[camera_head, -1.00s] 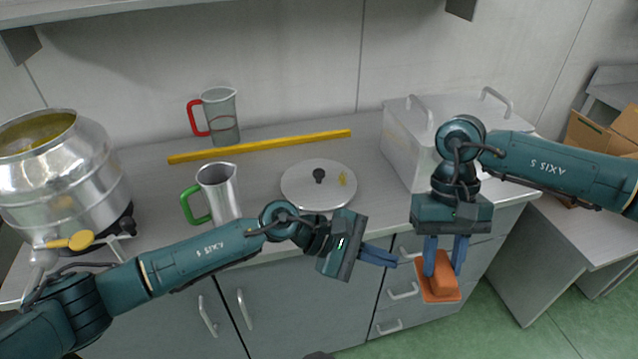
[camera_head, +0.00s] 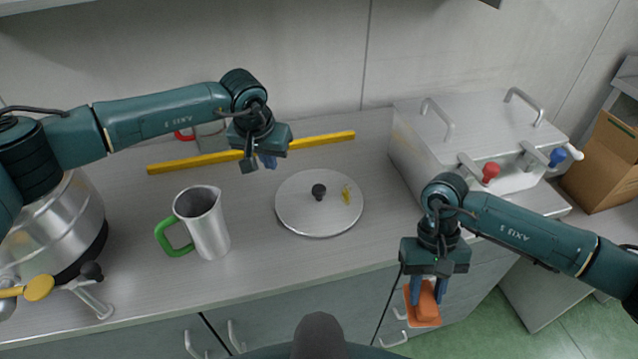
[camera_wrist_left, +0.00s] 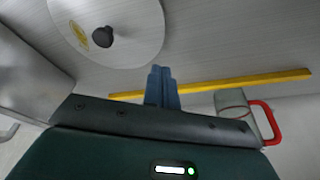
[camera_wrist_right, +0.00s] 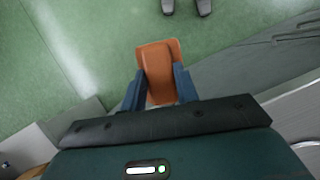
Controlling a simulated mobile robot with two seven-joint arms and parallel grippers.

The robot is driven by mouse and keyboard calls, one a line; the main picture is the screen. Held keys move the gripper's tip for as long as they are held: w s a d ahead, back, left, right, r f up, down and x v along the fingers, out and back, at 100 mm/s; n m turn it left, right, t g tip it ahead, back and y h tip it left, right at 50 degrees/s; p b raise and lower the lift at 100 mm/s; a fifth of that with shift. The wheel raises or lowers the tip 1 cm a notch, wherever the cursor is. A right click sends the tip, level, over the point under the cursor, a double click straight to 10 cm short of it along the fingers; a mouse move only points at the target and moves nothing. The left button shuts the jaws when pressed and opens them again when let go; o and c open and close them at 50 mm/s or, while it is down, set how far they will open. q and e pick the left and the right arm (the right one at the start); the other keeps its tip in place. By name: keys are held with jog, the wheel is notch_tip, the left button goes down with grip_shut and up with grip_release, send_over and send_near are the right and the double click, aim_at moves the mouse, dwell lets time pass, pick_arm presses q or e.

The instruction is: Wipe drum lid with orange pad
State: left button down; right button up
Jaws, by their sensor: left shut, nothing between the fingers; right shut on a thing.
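The drum lid (camera_head: 300,215) is a round silver disc with a black knob and a yellow smear right of the knob. It lies flat on the counter and also shows in the left wrist view (camera_wrist_left: 130,48). My right gripper (camera_head: 427,296) is shut on the orange pad (camera_head: 423,312), held in front of the counter's edge, right of and nearer than the lid. The pad also shows between the fingers in the right wrist view (camera_wrist_right: 158,66). My left gripper (camera_head: 268,163) is shut and empty, above the counter just behind and left of the lid.
A green-handled metal jug (camera_head: 207,225) stands left of the lid. A yellow bar (camera_head: 195,162) lies behind, with a red-handled jug (camera_wrist_left: 232,100) near the wall. A metal drum (camera_head: 75,225) stands far left, a metal box (camera_head: 470,130) with levers at right. Counter in front of the lid is clear.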

jog(key=shift+f, duration=0.25)
jog(key=shift+f+b, duration=0.35)
jog(key=shift+b, duration=0.15)
pick_arm(q)
jog(key=b, duration=0.1)
send_over(276, 196)
jog(key=s, duration=0.1)
jog(key=shift+a+f, duration=0.1)
jog(key=shift+f, duration=2.35)
pick_arm(e)
jog(key=shift+f, duration=0.6)
